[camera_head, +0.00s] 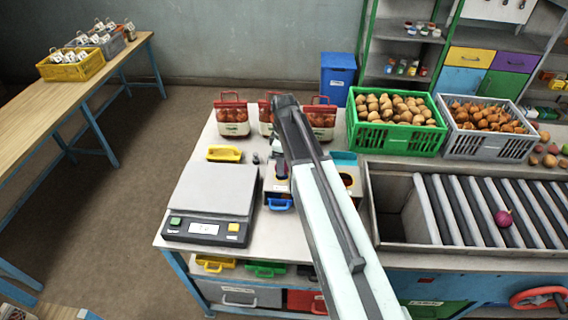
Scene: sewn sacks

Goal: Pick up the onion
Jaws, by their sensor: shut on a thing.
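A round reddish-purple onion (503,218) rests on the dark and light rollers at the right, well away from my arm. My arm reaches up from the bottom middle, and its dark far end, my gripper (284,108), is over the back of the bench, in front of the red-and-white sacks. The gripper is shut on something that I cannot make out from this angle. The grey crate (487,145) at the back right holds several orange-brown onions.
A green crate (397,141) of potatoes stands left of the grey crate. A scale (212,200) sits at the bench's left. Sacks (232,118) stand behind it. An open bin (400,215) adjoins the rollers.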

